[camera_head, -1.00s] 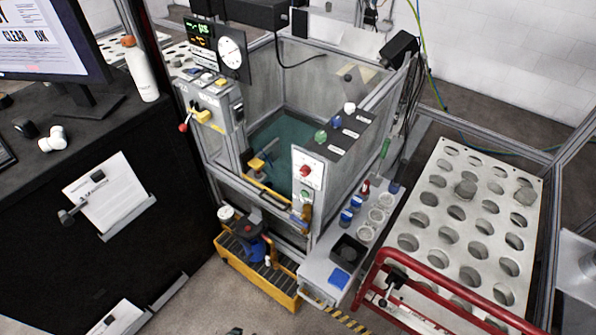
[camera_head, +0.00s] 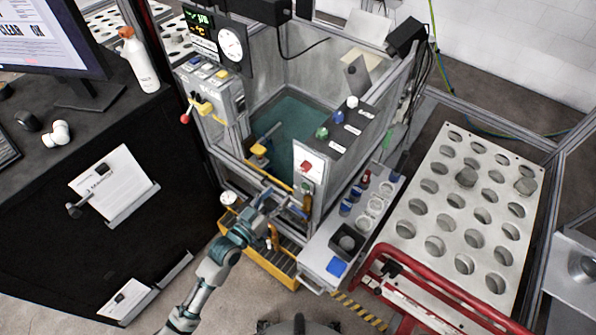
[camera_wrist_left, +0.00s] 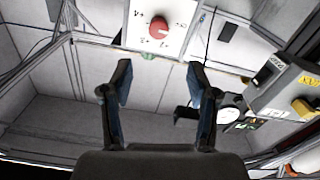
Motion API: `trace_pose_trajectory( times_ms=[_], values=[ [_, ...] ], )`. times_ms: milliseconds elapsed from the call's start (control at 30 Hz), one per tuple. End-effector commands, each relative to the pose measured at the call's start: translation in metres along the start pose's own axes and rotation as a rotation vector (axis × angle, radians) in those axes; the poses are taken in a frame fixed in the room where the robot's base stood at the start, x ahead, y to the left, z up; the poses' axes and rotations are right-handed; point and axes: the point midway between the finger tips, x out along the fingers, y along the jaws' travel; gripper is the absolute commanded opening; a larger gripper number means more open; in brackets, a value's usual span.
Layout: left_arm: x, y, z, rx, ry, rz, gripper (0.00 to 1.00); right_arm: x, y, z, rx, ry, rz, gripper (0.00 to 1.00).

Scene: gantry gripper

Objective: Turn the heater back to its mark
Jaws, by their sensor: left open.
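The heater dial is a red knob (camera_head: 307,167) on a white panel (camera_head: 314,157) at the front of the tank frame. In the left wrist view the red knob (camera_wrist_left: 158,27) sits on the white panel (camera_wrist_left: 172,12) with marks around it, near the top centre. My left gripper (camera_head: 282,196) is below and slightly left of the panel in the head view. In the wrist view the two fingers of my left gripper (camera_wrist_left: 158,80) are spread and empty, with the knob beyond their tips and not touched. My right gripper is not in view.
The tank (camera_head: 290,120) stands behind the panel. A grey control box with a yellow switch (camera_head: 205,106) is to its left. A yellow tray (camera_head: 272,263) is below the arm. A shelf with cups and a blue block (camera_head: 336,267) and a red rail (camera_head: 440,295) are to the right.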

Motion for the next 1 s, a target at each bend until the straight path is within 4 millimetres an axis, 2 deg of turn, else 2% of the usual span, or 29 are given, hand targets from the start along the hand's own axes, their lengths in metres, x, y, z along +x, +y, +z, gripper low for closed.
trace_pose_trajectory(
  times_ms=[33, 200, 400, 500, 667, 900, 933, 1000],
  values=[
    [0.013, 0.000, -0.002, -0.002, 0.003, -0.001, 0.60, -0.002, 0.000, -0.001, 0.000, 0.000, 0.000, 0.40],
    [0.054, 0.001, -0.002, -0.001, 0.002, 0.000, 0.60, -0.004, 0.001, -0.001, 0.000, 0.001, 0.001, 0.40],
    [0.091, 0.000, -0.001, -0.001, 0.000, 0.000, 0.60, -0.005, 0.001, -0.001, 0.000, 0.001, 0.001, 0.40],
    [0.102, 0.000, 0.000, -0.001, 0.000, 0.000, 0.60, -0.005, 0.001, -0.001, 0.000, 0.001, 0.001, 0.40],
    [0.110, -0.001, 0.000, -0.001, -0.001, -0.001, 0.60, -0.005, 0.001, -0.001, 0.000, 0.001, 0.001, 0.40],
    [0.110, 0.000, 0.000, 0.000, -0.001, -0.001, 0.60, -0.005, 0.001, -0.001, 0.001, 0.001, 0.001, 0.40],
    [0.110, 0.000, 0.000, 0.000, -0.001, -0.001, 0.55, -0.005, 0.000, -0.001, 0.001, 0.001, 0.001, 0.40],
    [0.110, 0.000, 0.000, 0.000, -0.001, -0.001, 0.37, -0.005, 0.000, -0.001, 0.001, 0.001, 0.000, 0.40]
  ],
)
